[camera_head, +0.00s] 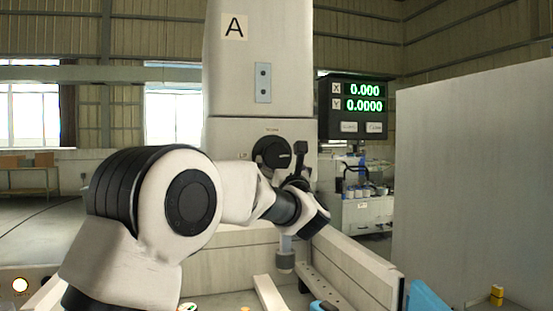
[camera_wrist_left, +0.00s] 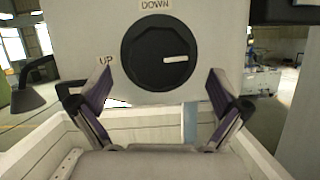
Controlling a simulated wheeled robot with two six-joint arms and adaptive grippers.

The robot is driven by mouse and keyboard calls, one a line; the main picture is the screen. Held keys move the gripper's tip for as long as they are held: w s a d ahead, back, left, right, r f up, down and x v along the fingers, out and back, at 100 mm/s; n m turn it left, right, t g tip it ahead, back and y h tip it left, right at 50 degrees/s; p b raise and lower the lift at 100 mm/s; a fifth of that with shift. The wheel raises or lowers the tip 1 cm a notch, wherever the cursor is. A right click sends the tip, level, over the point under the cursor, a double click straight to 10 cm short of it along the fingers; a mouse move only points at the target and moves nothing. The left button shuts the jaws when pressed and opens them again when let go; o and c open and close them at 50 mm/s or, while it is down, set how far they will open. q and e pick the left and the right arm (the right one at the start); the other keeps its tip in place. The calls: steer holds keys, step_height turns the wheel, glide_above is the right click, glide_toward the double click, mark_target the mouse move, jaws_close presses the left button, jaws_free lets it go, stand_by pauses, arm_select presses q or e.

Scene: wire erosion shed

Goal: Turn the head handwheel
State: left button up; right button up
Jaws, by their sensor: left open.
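The head handwheel (camera_head: 268,150) is a round black wheel on the pale front of the machine head, partly hidden by my left gripper in the head view. In the left wrist view the handwheel (camera_wrist_left: 145,45) shows nearly whole, with a white mark pointing right. A "DOWN" label (camera_wrist_left: 155,5) is above it and an "UP" label (camera_wrist_left: 107,61) to its left. My left gripper (camera_wrist_left: 158,88) is open, its two fingers apart below and to either side of the wheel, with nothing between them. It also shows in the head view (camera_head: 302,172). My right gripper is not in view.
A readout box (camera_head: 358,106) showing X 0.000 and Y 0.0000 hangs right of the machine column (camera_head: 258,60). A pale-walled tank (camera_head: 355,265) lies below the head. A large grey panel (camera_head: 475,180) stands on the right. A dark lamp-like part (camera_wrist_left: 27,97) is at left.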

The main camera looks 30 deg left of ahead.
mark_target(277, 159)
arm_select(q)
steer(key=p+x, duration=0.1)
steer(key=x, duration=0.4)
steer(key=shift+f+p, duration=0.15)
steer(key=shift+p, duration=0.2)
steer(key=shift+s, duration=0.1)
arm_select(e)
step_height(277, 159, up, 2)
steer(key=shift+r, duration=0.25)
arm_select(q)
steer(key=shift+d, duration=0.1)
steer(key=c, duration=1.2)
steer(key=shift+b, duration=0.3)
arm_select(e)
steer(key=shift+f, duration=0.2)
